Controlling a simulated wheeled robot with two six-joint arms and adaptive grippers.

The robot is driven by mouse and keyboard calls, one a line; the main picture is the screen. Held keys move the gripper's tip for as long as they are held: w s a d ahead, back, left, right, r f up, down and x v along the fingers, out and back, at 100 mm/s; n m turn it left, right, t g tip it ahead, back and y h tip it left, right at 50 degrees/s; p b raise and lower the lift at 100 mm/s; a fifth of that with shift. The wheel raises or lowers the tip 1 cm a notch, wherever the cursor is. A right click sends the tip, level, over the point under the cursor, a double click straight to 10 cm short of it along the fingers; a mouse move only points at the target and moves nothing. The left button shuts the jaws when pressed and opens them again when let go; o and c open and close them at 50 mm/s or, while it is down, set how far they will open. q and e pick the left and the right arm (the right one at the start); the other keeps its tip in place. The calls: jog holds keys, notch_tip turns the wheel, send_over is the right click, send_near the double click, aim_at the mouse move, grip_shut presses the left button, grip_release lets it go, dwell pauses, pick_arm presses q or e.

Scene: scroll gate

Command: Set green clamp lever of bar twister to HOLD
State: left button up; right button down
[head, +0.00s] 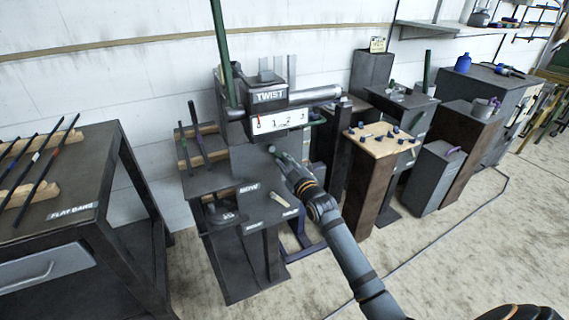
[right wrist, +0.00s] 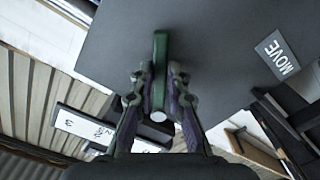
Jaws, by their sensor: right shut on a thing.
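The bar twister (head: 268,97) is a dark grey machine with a TWIST label and a white scale with numbers and a red pointer. My right gripper (head: 279,157) is at its front face, above a MOVE label (head: 249,188). In the right wrist view, the green clamp lever (right wrist: 160,62) stands between the two fingers of my right gripper (right wrist: 159,80), which are shut on it. The MOVE label (right wrist: 277,55) is to the right of the lever there. I cannot read a HOLD label. My left gripper is not in view.
A tall green bar (head: 222,50) rises at the twister's left. A dark bench (head: 75,207) with several bars on wooden rests stands at the left. A brown stand (head: 371,175) with small pegs is close to the right of my arm. Open floor lies in front.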

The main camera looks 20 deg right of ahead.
jog(key=c, duration=1.3)
grip_release()
jog(key=shift+s, duration=0.1)
jog(key=s, duration=1.2)
jog(key=shift+d, duration=0.2)
jog(key=shift+w+f, duration=0.1)
